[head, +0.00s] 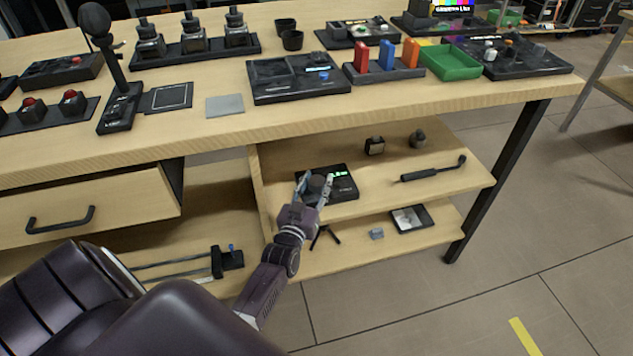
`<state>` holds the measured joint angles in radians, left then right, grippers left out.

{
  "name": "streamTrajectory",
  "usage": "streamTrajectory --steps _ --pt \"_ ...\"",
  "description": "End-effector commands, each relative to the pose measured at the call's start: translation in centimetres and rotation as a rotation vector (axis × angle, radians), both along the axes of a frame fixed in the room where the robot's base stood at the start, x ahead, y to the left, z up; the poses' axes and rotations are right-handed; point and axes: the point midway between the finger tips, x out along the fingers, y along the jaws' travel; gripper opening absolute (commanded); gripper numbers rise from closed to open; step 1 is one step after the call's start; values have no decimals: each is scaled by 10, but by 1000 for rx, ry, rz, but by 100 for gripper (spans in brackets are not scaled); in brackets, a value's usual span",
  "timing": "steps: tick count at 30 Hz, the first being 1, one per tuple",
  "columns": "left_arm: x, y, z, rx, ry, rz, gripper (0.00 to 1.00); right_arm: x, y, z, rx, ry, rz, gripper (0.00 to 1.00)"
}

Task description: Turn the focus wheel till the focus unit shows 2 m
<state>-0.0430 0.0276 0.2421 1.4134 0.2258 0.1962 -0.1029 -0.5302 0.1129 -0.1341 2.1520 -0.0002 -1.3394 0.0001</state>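The focus unit (345,190) is a flat black box on the upper shelf under the table. A small green display (340,174) is lit on it, too small to read. Its dark round focus wheel (318,183) sits on the left part of the unit. My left gripper (316,180) is over the unit with one finger on each side of the wheel. The fingers are spread apart, and I cannot tell whether they touch the wheel. They hide part of the wheel and the unit's left side. My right gripper is not in view.
On the same shelf are a small dark box (374,146), a round dark knob-like item (417,138) and a black handled rod (433,170). The tabletop (210,130) above holds several devices and a green tray (450,62). A drawer (85,210) is at left.

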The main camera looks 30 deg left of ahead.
Motion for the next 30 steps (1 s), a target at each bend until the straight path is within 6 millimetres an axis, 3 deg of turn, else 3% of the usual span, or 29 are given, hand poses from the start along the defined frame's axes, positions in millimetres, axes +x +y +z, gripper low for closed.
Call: streamTrajectory --steps 4,16,30 --pt "0 0 0 0 -1 0 53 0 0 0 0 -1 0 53" --pt "-8 -3 -1 0 1 0 53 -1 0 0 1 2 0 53" --pt "-89 -26 -1 -2 3 1 53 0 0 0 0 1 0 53"
